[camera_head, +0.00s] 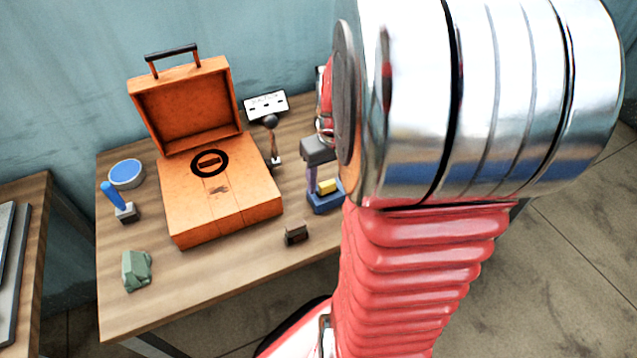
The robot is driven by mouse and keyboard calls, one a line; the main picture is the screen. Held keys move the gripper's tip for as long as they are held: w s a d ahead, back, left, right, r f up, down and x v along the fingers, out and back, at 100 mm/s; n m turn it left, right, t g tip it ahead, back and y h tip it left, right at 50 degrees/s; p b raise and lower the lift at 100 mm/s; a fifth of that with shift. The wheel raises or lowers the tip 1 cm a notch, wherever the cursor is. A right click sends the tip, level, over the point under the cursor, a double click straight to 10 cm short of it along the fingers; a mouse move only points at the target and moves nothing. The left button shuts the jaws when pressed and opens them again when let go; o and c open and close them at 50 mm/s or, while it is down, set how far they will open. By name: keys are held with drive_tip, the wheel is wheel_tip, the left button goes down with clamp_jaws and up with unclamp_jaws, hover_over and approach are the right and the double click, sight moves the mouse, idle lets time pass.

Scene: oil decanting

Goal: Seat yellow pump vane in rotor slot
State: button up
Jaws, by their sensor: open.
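The yellow pump vane (327,187) is a small block on a blue holder (327,203) at the table's right side. My gripper (320,184) hangs over the holder with its grey palm above the vane. One purple-grey finger shows just left of the vane. The other finger is hidden behind my large red and silver arm, so the exact spacing is unclear. The jaws are open, and I cannot tell whether a finger touches the vane. A black ring (197,170) with a brown piece inside lies on the orange case and may be the rotor; no slot can be made out.
The open orange case (222,210) fills the middle of the table (285,262). A blue-topped round tin (126,174), a blue-handled tool (113,195), a green block (136,270), a small dark block (297,234), a dark-headed tool (272,140) and a white plate (266,105) surround it.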

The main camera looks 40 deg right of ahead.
drive_tip(key=shift+f, duration=0.25)
drive_tip(key=shift+c, duration=0.5)
drive_tip(key=c, duration=1.1)
